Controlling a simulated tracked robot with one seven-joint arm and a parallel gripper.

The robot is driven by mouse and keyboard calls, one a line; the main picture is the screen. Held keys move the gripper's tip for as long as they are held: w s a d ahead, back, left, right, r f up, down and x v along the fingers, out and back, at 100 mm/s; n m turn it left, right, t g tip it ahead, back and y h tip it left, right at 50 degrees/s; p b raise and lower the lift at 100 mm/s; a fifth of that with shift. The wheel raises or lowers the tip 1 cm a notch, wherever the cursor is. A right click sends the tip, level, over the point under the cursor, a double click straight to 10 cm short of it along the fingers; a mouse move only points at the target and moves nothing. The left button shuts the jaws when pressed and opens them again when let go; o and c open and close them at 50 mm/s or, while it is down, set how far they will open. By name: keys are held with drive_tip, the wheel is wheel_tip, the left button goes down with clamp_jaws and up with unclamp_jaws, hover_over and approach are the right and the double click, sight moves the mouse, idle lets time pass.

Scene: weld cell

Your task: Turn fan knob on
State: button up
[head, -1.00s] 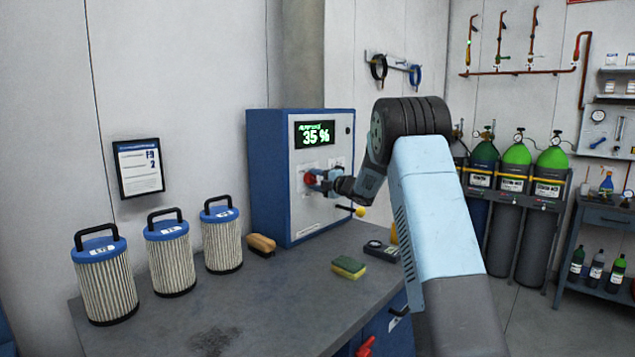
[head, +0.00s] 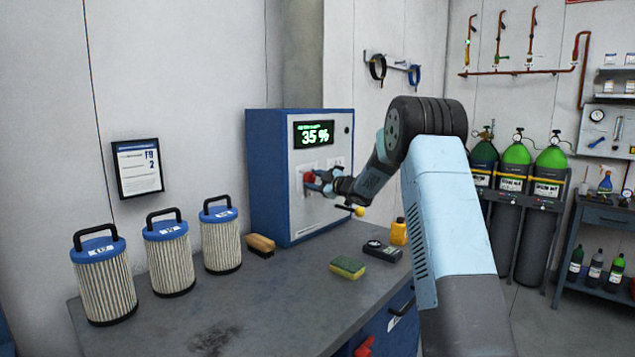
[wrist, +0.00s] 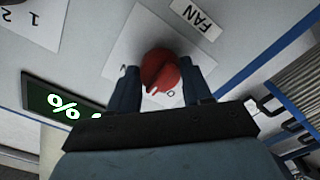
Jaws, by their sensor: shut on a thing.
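The fan knob (wrist: 160,72) is red and round, on a white plate beside the label "FAN" (wrist: 195,18) in the wrist view. In the head view the red knob (head: 309,178) is on the front of the blue and grey control box (head: 270,185). My gripper (wrist: 163,88) has one finger on each side of the knob and is shut on it. The fingers partly hide the plate's markings. It also shows at the box front in the head view (head: 318,180). The box's green display (head: 314,134) reads 35 %.
Three filter cartridges (head: 104,282) stand on the grey bench (head: 240,310) at left. A brush (head: 261,244), a sponge (head: 347,268), a dark meter (head: 382,250) and a yellow bottle (head: 398,232) lie or stand near the box. Gas cylinders (head: 515,155) stand at right.

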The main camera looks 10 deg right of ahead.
drive_tip(key=m, duration=0.5)
drive_tip(key=shift+a, duration=0.1)
drive_tip(key=shift+m, duration=1.9)
drive_tip(key=shift+r, duration=0.15)
drive_tip(key=o, duration=1)
drive_tip(key=shift+o, duration=0.2)
drive_tip(key=shift+s+d, duration=0.15)
drive_tip(key=shift+d, duration=0.1)
drive_tip(key=v, duration=1.3)
drive_tip(key=shift+f, duration=0.25)
